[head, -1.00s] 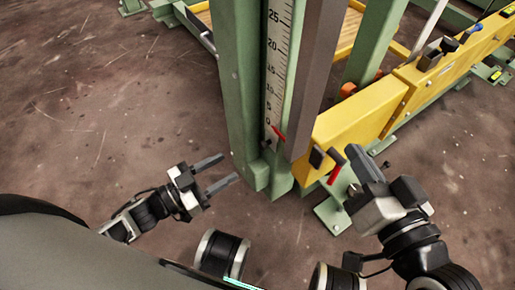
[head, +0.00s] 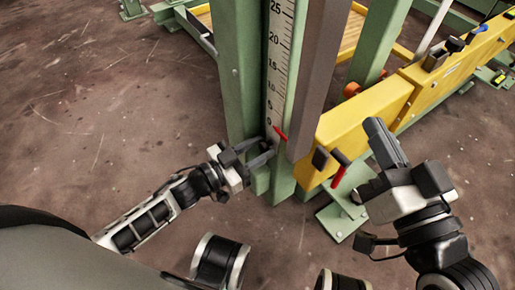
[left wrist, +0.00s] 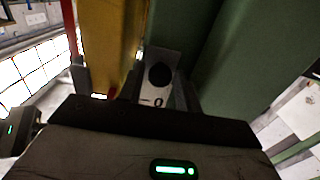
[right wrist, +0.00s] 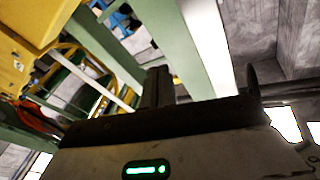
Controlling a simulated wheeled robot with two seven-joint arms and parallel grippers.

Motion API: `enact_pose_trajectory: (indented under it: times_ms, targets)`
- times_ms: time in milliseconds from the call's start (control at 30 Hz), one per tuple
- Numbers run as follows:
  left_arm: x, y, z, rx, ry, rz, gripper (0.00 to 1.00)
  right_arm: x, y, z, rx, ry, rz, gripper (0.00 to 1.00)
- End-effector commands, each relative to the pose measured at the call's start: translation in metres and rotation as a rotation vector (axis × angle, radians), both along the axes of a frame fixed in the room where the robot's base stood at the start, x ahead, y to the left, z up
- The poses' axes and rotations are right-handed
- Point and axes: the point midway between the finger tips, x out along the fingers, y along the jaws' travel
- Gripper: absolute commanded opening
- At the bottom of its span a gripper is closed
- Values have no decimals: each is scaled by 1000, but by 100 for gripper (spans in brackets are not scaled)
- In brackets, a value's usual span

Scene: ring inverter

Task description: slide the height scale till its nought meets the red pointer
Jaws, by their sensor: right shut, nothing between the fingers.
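The white height scale (head: 275,75) runs down a slot in the green column (head: 238,70). Its nought is at the lower end, close to the tip of the red pointer (head: 281,133); I cannot tell whether they meet exactly. My left gripper (head: 268,150) is at the scale's lower end, fingers apart. In the left wrist view, the scale's end (left wrist: 158,92) with a dark round knob (left wrist: 160,75) and the nought shows between the fingers; contact is unclear. My right gripper (head: 385,140) is shut and empty, right of the column near the yellow beam.
A yellow beam (head: 400,95) runs from the column to the upper right. A brown-grey bar (head: 325,70) stands right beside the scale. The floor at the left is clear.

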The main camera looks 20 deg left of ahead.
Motion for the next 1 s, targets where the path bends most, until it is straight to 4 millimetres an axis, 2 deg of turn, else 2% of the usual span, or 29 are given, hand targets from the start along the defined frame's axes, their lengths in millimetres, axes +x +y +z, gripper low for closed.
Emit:
enact_pose_trajectory:
  times_ms: [33, 100, 267, 400, 500, 767, 800, 867, 1000]
  targets:
    - [0, 0, 0, 0, 0, 0, 19, 0, 0, 0, 0, 0, 0, 0]
    - [0, 0, 0, 0, 0, 0, 0, 0, 0, 0, -1, 1, 0, 0]
    - [0, 0, 4, 0, 0, 0, 0, 0, 1, 5, 1, 5, 4, 0]
    - [0, 0, 16, -1, 1, 0, 0, -11, 3, -18, 16, 188, 14, 0]
    - [0, 1, 18, 1, -1, 1, 0, -16, 4, -27, 24, 252, 23, 0]
    - [0, 1, 15, -1, -2, 0, 0, -17, 5, -30, 23, 258, 25, 0]
    - [0, 1, 15, -1, -1, 0, 30, -17, 5, -30, 24, 257, 25, 0]
    - [0, 1, 15, -1, -1, 0, 47, -17, 5, -30, 24, 257, 26, 0]
    - [0, 1, 15, -1, -1, 0, 47, -17, 5, -30, 24, 256, 26, 0]
